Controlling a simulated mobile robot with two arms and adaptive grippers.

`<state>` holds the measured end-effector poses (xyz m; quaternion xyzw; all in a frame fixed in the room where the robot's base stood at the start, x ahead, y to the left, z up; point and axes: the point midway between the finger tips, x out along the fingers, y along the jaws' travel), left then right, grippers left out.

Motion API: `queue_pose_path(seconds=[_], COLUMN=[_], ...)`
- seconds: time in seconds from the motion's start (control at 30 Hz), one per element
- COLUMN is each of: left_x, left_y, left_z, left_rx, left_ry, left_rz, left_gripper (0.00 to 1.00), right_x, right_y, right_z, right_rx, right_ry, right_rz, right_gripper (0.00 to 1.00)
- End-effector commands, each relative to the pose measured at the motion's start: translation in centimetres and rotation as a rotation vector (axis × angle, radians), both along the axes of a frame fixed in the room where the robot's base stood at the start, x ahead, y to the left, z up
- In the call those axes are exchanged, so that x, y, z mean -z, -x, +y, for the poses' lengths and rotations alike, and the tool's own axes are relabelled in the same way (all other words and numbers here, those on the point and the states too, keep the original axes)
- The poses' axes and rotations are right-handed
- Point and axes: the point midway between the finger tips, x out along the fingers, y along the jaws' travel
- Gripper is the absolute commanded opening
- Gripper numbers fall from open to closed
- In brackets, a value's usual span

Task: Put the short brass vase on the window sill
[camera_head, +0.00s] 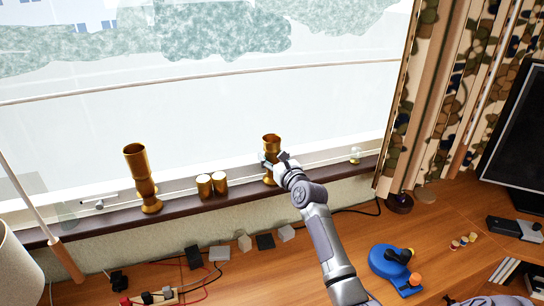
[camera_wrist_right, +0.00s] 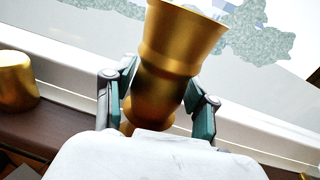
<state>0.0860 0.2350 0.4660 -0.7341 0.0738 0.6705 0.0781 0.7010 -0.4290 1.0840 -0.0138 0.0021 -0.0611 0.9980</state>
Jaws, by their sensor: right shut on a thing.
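My left gripper is not in view.
A taller brass vase (camera_head: 143,178) and two small brass cups (camera_head: 212,184) stand on the sill to the left. Below, the wooden desk (camera_head: 330,235) holds small blocks, cables and a blue object (camera_head: 388,262). Curtains bound the right side.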

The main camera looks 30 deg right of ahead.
Motion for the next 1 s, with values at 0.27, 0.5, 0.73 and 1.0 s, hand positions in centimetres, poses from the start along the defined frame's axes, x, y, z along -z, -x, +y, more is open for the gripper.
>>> queue_pose_path(seconds=[0.27,0.5,0.73,1.0], left_x=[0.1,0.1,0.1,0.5], left_y=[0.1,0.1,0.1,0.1], left_z=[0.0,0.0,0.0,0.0], left_rx=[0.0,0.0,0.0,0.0], left_ry=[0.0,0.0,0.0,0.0], left_rz=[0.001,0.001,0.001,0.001], left_gripper=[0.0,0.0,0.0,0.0], right_x=[0.2,0.2,0.0,0.1], right_y=[0.0,0.0,1.4,7.1], right_z=[0.0,0.0,0.2,0.9], right_rx=[0.0,0.0,0.0,0.0], right_ry=[-0.001,0.0,-0.002,-0.002], right_rz=[0.0,0.0,-0.001,0.0], right_gripper=[0.81,0.81,0.81,0.81])
